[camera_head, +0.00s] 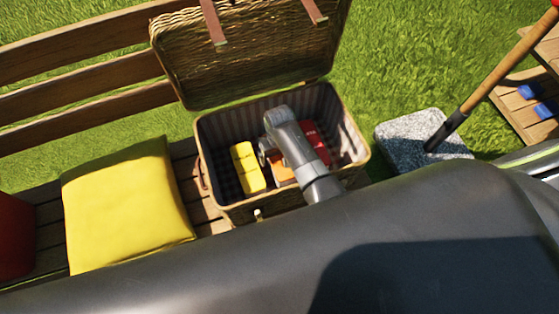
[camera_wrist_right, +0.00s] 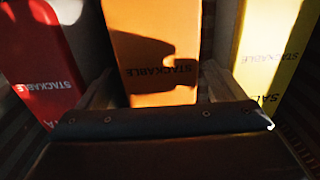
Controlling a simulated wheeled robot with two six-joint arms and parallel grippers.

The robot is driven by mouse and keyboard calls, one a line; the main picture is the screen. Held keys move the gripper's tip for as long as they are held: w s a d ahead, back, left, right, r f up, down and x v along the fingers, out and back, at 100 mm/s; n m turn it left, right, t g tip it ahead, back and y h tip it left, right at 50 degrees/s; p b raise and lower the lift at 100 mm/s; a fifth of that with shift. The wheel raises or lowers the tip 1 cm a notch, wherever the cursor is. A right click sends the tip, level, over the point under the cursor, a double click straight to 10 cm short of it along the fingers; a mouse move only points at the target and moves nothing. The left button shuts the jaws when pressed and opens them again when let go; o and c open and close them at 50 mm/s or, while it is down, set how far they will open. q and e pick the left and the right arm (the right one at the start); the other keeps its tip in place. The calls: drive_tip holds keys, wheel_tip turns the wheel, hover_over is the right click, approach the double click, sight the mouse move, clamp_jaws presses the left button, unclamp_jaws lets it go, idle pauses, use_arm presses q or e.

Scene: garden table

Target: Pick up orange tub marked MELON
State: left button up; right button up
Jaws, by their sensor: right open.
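The orange tub (camera_head: 283,174) stands in the open wicker basket between a yellow tub (camera_head: 246,167) and a red tub (camera_head: 316,142). My right gripper hides much of it in the head view. In the right wrist view the orange tub (camera_wrist_right: 155,45) fills the middle, with STACKABLE printed on it; no MELON lettering is legible. My right gripper (camera_head: 268,148) is open and reaches down into the basket at the orange tub. Its fingers (camera_wrist_right: 158,88) show on either side of the tub's near part; contact cannot be told. My left gripper is not in view.
The basket (camera_head: 262,212) stands on a slatted bench, its lid (camera_head: 250,60) raised behind. The red tub (camera_wrist_right: 42,65) and yellow tub (camera_wrist_right: 268,50) flank the fingers closely. A yellow cushion (camera_head: 125,205) lies left; a stone block (camera_head: 400,140) with a wooden-handled tool stands right.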

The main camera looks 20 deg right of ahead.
drive_tip(key=c, duration=1.5)
drive_tip(key=shift+o, duration=0.2)
drive_tip(key=shift+r, duration=0.1)
drive_tip(key=shift+r, duration=0.1)
